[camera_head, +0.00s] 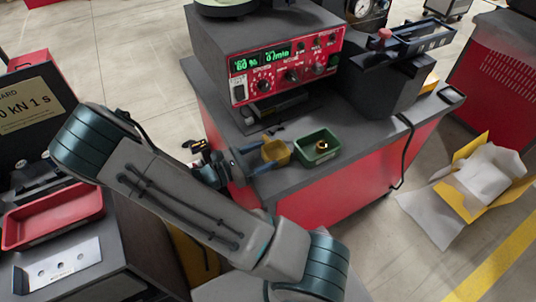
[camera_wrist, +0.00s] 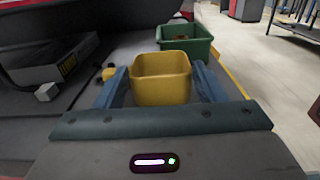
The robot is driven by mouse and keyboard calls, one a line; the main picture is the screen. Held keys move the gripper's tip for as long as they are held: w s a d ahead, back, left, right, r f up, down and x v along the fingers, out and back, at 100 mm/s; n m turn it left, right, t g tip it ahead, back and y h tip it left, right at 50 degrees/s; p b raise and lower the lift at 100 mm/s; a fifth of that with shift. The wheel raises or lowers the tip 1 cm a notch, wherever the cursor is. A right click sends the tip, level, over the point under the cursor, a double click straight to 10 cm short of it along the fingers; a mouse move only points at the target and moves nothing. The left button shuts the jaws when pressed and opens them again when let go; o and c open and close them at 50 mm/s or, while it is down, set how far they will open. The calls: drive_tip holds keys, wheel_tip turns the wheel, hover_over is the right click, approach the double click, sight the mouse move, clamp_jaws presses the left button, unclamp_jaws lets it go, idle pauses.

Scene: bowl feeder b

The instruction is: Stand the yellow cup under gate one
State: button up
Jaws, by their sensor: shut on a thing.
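The yellow cup (camera_wrist: 161,80) is a small square-mouthed container, upright between the two blue fingers of my gripper (camera_wrist: 161,88) in the wrist view. The fingers are shut on its left and right sides. In the head view my gripper (camera_head: 262,160) reaches over the front edge of the grey bench top and holds the yellow cup (camera_head: 276,151) there. I cannot tell whether the cup's base touches the bench. No gate marked one is readable in these views.
A green bin (camera_head: 317,147) with a brass-coloured part inside stands just right of the cup. Behind is the red control panel (camera_head: 287,66) on a grey housing. A dark block-shaped unit (camera_head: 386,80) stands at the bench's back right. A black cable hangs over the bench's right edge.

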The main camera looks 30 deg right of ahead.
sight(265, 146)
drive_tip(key=shift+r, duration=0.15)
drive_tip(key=shift+r, duration=0.55)
drive_tip(key=r, duration=0.3)
drive_tip(key=shift+s+d+r, duration=0.15)
drive_tip(key=shift+s+d, duration=0.15)
drive_tip(key=shift+d, duration=0.05)
drive_tip(key=s+d+r+p, duration=0.3)
drive_tip(key=s+d+r, duration=0.3)
drive_tip(key=d, duration=0.1)
drive_tip(key=p, duration=0.3)
drive_tip(key=shift+s+d+r, duration=0.3)
drive_tip(key=shift+s+d, duration=0.1)
drive_tip(key=shift+s+d+f+p, duration=0.1)
drive_tip(key=shift+s+d+p, duration=0.05)
drive_tip(key=shift+p, duration=0.3)
